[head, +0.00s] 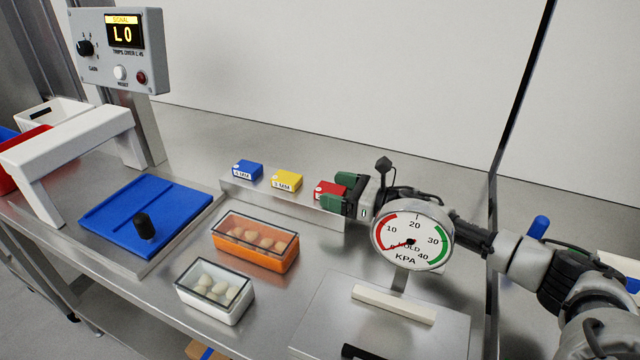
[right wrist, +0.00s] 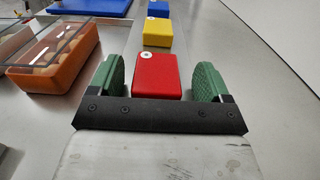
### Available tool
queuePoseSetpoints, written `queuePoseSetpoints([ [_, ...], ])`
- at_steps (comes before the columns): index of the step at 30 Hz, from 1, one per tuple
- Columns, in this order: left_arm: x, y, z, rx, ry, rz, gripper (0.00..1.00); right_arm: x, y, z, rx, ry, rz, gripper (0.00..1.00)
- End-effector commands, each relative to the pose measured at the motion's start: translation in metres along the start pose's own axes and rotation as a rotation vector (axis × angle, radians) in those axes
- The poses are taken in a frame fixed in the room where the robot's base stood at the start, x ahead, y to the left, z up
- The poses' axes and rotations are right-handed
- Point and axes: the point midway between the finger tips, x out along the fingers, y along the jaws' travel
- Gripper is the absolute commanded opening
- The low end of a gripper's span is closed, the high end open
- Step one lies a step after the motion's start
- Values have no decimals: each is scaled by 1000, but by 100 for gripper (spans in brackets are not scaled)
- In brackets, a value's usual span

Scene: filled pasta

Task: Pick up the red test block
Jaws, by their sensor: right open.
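The red test block (head: 328,189) sits at the right end of a low metal ledge, in a row with a yellow block (head: 286,180) and a blue block (head: 247,169). My right gripper (head: 341,191) is at the red block, with its green finger pads apart. In the right wrist view, the red block (right wrist: 157,75) lies between the two pads of the open gripper (right wrist: 158,82), with a gap on each side. The pads hide part of the block in the head view. My left gripper is not in view.
A pressure gauge (head: 412,236) stands in front of my right arm. An orange container (head: 255,257) and a white container (head: 214,308), both holding pasta, stand in front of the ledge. A blue board (head: 180,205) and white arch (head: 70,140) are left. A display box reads L0 (head: 110,75).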

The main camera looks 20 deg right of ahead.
Motion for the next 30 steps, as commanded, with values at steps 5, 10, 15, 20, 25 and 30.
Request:
queuePoseSetpoints([
  [5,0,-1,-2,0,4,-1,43,1,1,-2,3,2,-1,79],
  [10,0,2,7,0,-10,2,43,1,1,-2,2,1,-1,59],
  [15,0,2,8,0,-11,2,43,1,1,-2,2,1,-1,33],
  [20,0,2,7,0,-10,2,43,1,1,-1,2,1,-1,25],
  [25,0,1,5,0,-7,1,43,1,0,0,1,0,-1,25],
  [30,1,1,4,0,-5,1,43,1,0,13,-3,-1,0,25],
])
